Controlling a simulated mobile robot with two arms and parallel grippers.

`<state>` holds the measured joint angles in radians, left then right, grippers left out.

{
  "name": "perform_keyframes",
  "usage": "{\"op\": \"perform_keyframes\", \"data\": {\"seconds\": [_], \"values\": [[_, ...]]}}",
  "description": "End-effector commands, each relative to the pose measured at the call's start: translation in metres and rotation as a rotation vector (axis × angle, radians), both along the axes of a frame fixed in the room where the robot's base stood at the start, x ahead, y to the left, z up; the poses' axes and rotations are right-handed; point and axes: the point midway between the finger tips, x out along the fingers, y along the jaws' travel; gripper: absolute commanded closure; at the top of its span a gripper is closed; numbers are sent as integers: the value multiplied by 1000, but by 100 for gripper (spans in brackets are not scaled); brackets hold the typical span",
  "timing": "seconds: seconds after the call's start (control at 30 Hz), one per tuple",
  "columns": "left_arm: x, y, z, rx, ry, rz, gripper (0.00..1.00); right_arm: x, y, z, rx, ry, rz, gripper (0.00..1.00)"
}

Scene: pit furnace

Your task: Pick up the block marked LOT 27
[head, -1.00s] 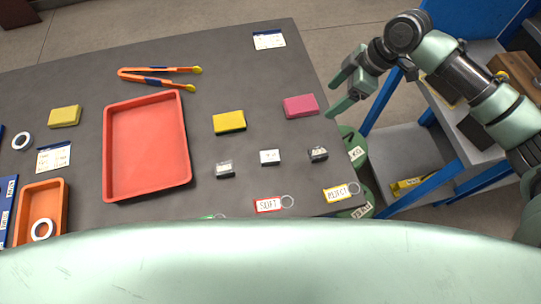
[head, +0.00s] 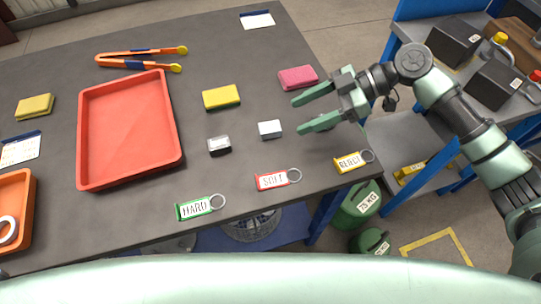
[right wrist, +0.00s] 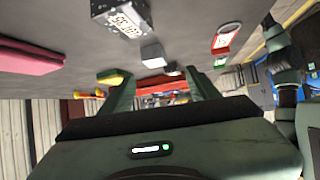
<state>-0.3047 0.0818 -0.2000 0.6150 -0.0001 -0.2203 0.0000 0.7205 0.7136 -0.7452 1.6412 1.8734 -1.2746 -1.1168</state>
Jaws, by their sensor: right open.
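Small blocks sit on the grey table. In the head view, a grey block with a dark base (head: 219,146) and a pale-topped grey block (head: 270,129) show; no lot mark is readable on either. A dark speckled block with a white label (right wrist: 120,18) shows upside down at the top of the right wrist view; its number is too small to read surely. In the head view my right gripper hides it. My right gripper (head: 298,115) is open and empty, fingers pointing left over the table's right side, right of the pale-topped block. My left gripper is not in view.
A red tray (head: 130,180) lies left of the blocks. A yellow sponge (head: 221,97) and a pink sponge (head: 298,77) lie behind them. Key tags HARD (head: 195,208), SOFT (head: 272,181) and REJECT (head: 348,162) lie along the front edge. Orange tongs (head: 130,58) lie at the back.

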Motion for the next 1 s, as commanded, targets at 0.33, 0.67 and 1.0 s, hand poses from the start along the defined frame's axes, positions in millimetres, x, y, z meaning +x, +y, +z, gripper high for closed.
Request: {"op": "perform_keyframes", "data": {"seconds": [0.33, 0.67, 1.0], "values": [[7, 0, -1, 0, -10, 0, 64, -3, 28, -12, 56, -9, 13, 39], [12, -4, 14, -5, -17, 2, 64, 0, 64, -38, 54, -8, 11, 39], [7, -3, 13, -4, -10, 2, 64, 0, 70, -44, 53, -9, 11, 44]]}}
